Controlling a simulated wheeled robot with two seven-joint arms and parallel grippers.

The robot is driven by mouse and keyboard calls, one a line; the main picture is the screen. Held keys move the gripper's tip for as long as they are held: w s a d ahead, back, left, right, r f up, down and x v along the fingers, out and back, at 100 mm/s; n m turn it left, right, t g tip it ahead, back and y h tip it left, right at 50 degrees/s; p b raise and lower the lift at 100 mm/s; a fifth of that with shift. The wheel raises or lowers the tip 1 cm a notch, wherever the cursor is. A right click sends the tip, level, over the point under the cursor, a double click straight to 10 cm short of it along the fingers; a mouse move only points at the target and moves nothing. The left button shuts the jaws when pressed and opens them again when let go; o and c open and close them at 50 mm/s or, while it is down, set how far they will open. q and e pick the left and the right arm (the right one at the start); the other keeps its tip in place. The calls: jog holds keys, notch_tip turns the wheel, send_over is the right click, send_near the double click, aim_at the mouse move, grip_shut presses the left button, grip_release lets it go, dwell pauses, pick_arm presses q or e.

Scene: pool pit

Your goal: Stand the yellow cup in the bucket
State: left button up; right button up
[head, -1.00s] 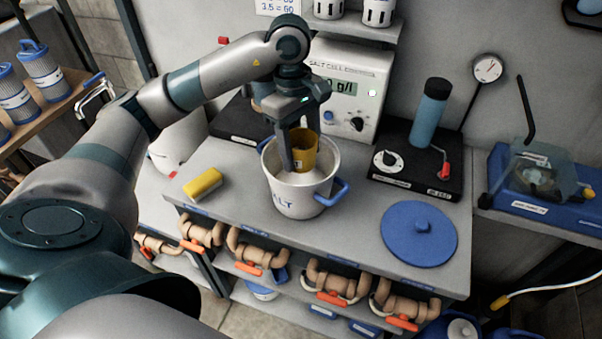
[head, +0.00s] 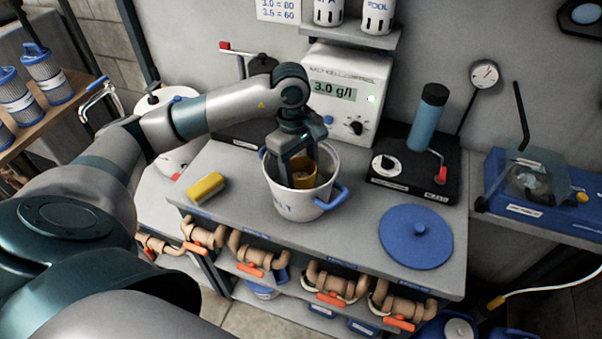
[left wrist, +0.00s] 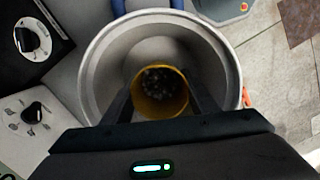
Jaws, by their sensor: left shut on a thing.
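The white bucket (head: 296,204) with blue handles stands on the grey bench; its rim shows in the left wrist view (left wrist: 98,58). The yellow cup (head: 303,170) is inside the bucket, below the rim level at least in part. My left gripper (head: 297,181) reaches down into the bucket, shut on the cup. In the left wrist view the cup (left wrist: 160,93) sits between the two fingers, mouth toward the camera, with grey bits inside it. It looks about upright. The cup's base is hidden, so I cannot tell whether it touches the bucket floor. My right gripper is not in view.
A yellow sponge-like block (head: 205,187) lies left of the bucket. A blue round lid (head: 416,235) lies to the right. Behind are a salt cell controller (head: 340,97) and a black stirrer-like base (head: 415,165) with a blue cylinder (head: 427,115). The front bench strip is clear.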

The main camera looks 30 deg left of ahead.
pick_arm(q)
jog(key=shift+f, duration=0.3)
jog(key=shift+f, duration=0.1)
jog(key=shift+f+b, duration=0.1)
jog(key=shift+b, duration=0.2)
jog(key=o, duration=1.1)
